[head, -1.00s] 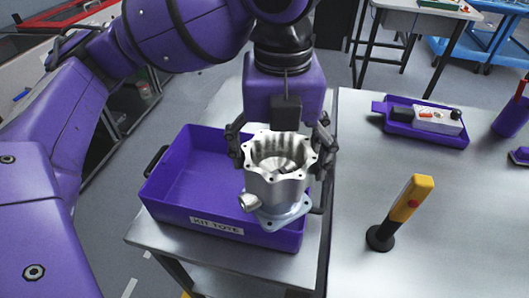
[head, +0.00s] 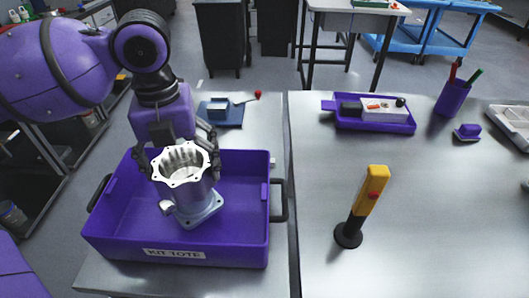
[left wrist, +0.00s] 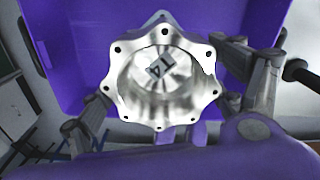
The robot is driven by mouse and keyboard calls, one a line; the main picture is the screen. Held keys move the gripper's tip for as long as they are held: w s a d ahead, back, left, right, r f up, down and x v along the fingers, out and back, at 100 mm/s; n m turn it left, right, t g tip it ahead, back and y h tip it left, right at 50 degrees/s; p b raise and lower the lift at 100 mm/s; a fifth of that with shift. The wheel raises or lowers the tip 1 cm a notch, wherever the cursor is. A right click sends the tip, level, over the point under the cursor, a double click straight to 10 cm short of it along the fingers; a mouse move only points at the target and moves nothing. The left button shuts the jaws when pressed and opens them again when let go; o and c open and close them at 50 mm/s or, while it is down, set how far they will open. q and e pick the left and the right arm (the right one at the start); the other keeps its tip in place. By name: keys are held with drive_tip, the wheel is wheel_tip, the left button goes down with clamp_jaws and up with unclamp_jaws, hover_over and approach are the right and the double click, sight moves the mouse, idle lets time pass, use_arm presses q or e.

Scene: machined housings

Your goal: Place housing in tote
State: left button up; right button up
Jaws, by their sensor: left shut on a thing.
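The housing (head: 184,190) is a silver machined part with a scalloped top flange, a side port and a flat base flange. My left gripper (head: 181,168) is shut on the housing and holds it upright over the purple kit tote (head: 257,215). In the head view the base flange appears within the tote's walls; I cannot tell if it touches the floor. My right gripper is not in view.
On the right table are a yellow-and-black handheld tool (head: 364,205) standing upright, a purple tray (head: 375,123) with parts, and a purple pen cup (head: 453,97). A dark blue mat (head: 222,113) lies behind the tote. The right table's front is clear.

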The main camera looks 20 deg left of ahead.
sight(183, 177)
use_arm(q)
drive_tip(key=shift+w+a+f, duration=0.1)
drive_tip(key=shift+a+f, duration=0.15)
drive_tip(key=shift+f, duration=0.05)
drive_tip(key=shift+w+a+f, duration=0.1)
drive_tip(key=shift+a+f, duration=0.05)
drive_tip(key=shift+f, duration=0.8)
drive_tip(key=shift+a+f, duration=0.1)
drive_tip(key=shift+f, duration=0.8)
drive_tip(key=o, duration=1.9)
drive_tip(key=shift+f, duration=0.1)
drive_tip(key=shift+o, duration=0.2)
